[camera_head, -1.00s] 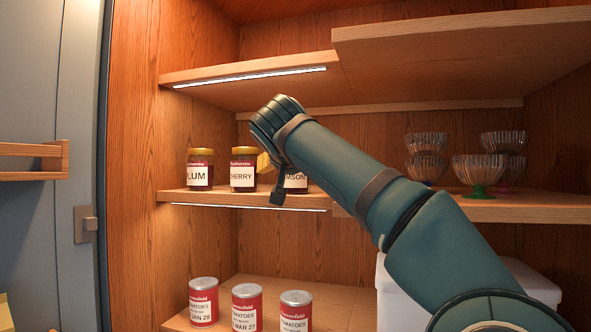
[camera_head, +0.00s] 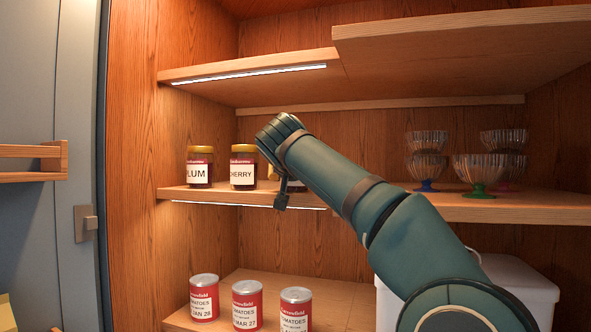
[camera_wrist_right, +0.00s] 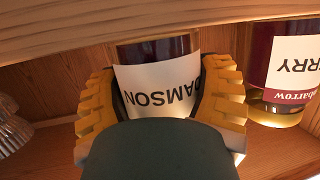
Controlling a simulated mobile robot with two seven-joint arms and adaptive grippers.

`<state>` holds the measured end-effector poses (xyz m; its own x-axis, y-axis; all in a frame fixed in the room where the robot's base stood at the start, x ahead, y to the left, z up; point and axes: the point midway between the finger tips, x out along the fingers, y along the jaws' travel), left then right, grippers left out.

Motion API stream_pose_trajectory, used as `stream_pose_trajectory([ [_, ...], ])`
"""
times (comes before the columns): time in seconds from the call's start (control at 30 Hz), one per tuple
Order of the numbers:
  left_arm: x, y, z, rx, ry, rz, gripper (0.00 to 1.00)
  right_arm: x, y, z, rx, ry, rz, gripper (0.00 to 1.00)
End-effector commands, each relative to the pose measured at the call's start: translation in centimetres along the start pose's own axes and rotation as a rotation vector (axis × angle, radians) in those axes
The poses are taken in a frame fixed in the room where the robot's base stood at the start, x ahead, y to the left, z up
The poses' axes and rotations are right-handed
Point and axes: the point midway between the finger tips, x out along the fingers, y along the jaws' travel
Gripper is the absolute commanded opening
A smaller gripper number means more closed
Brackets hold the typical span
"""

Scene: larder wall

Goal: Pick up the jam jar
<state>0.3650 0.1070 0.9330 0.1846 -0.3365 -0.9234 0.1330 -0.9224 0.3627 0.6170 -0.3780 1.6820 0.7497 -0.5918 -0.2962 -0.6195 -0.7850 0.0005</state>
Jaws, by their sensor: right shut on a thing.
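The jam jar labelled DAMSON (camera_wrist_right: 158,75) shows upside down in the right wrist view, between the two yellow fingers of my right gripper (camera_wrist_right: 160,95). The fingers are shut on its sides. Its lid end is hidden behind a dark green part of my gripper. In the head view only a strip of the damson jar's label (camera_head: 298,186) shows below my right arm, which hides the rest. I cannot tell whether the jar is clear of the shelf. The CHERRY jar (camera_head: 243,172) and PLUM jar (camera_head: 199,172) stand to its left. My left gripper is out of view.
The jars' shelf (camera_head: 225,196) has a lit strip under its edge; another shelf (camera_head: 250,75) hangs above. Several glass dishes (camera_head: 478,168) stand to the right. Tomato cans (camera_head: 247,305) and a white container (camera_head: 520,285) are below.

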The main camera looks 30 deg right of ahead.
Motion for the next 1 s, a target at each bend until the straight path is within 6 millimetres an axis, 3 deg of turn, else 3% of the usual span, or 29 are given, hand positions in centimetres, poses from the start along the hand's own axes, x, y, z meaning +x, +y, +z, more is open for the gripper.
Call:
stream_pose_trajectory([
  [0.37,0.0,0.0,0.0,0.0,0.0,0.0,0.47,-0.2,0.0,-0.4,0.002,0.003,-0.001,0.26],
  [0.97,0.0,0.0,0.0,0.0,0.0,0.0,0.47,-1.1,0.0,-3.5,0.003,0.004,-0.001,0.26],
  [1.0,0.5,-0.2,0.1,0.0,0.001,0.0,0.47,-1.9,0.0,-3.2,0.003,0.005,-0.005,0.26],
])
